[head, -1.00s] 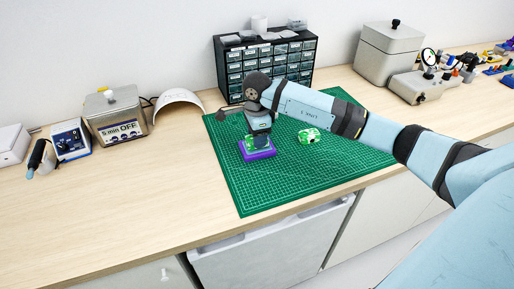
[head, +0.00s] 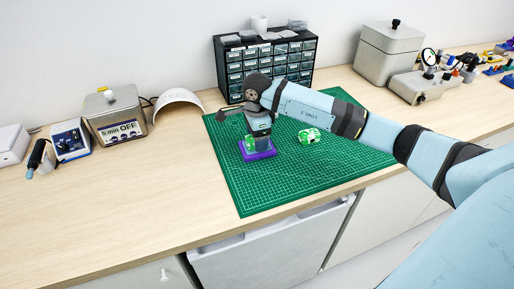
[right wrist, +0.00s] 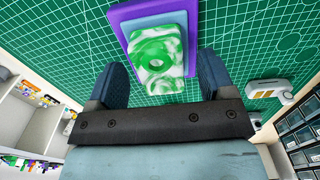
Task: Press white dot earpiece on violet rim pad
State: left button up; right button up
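The violet rim pad (head: 261,155) lies on the green mat, and it also shows at the top of the right wrist view (right wrist: 121,14). A green-and-white marbled piece with a ring-shaped centre (right wrist: 157,62) lies over the pad. My right gripper (right wrist: 163,70) is open, with a finger on each side of this piece and gaps between. In the head view the gripper (head: 262,148) is down at the pad and partly hides the piece. I cannot make out a white dot. My left gripper is not in view.
The green cutting mat (head: 290,190) is mostly clear. A black drawer cabinet (head: 235,70) stands behind it. A "5 min OFF" box (head: 118,128) and a white curved shell (head: 178,100) are at left.

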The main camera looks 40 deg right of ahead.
jog(key=shift+r, duration=0.15)
notch_tip(320, 180, up, 14)
jog(key=shift+f+b, duration=0.2)
jog(key=shift+b, duration=0.1)
jog(key=shift+s+f, duration=0.1)
jog(key=shift+f, duration=0.05)
dwell(0.5)
